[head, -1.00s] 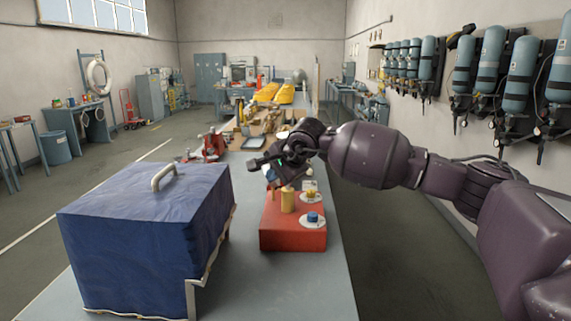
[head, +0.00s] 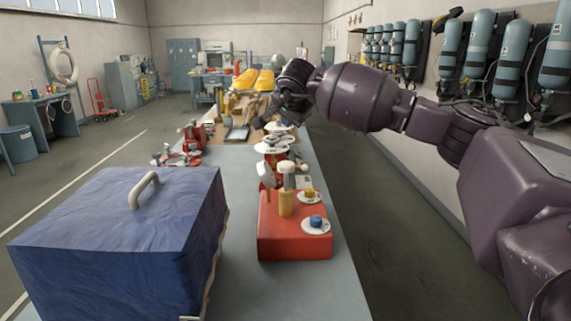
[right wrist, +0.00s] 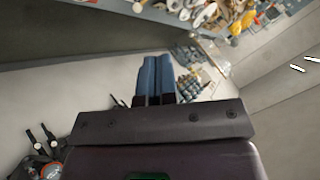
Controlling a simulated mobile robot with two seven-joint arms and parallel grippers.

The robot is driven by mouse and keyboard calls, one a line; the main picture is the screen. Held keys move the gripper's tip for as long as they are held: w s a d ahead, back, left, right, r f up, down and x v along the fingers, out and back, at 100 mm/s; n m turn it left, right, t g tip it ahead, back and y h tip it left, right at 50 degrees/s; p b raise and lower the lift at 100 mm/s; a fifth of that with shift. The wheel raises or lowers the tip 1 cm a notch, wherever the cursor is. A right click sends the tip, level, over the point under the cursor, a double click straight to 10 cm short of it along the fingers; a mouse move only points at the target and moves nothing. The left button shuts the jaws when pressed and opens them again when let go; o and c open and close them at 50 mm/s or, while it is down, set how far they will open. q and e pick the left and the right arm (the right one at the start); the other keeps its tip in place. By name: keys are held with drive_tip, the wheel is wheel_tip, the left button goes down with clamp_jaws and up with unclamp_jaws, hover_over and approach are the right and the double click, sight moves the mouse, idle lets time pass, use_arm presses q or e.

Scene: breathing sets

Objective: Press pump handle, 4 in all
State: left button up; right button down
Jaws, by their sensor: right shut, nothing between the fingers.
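A red box (head: 297,247) stands on the bench. It carries a yellow cylinder (head: 285,205) with a pale knob-topped handle (head: 286,174), and a pale paddle-like part (head: 266,175) at its left. A blue knob (head: 316,221) and a yellow knob (head: 309,192) sit on white discs on its top. I cannot tell for sure which part is the pump handle. My right gripper (head: 264,122) is above and behind the box, apart from it. Its blue fingers (right wrist: 157,62) are together and empty in the right wrist view. My left gripper is not in view.
A blue covered case (head: 110,240) with a pale handle stands at the left front. Red devices with white discs (head: 275,149) stand behind the box. Tools crowd the far bench. Cylinders (head: 480,45) hang on the right wall. Bare bench lies in front of the box.

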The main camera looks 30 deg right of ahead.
drive_tip(key=f, duration=0.1)
drive_tip(key=b, duration=0.4)
hover_over(288, 164)
wheel_tip(288, 164, down, 6)
drive_tip(key=shift+w+d+f, duration=0.1)
drive_tip(key=shift+f, duration=0.05)
drive_tip(key=shift+f+b, duration=0.55)
drive_tip(key=shift+f, duration=0.25)
idle(0.4)
idle(0.7)
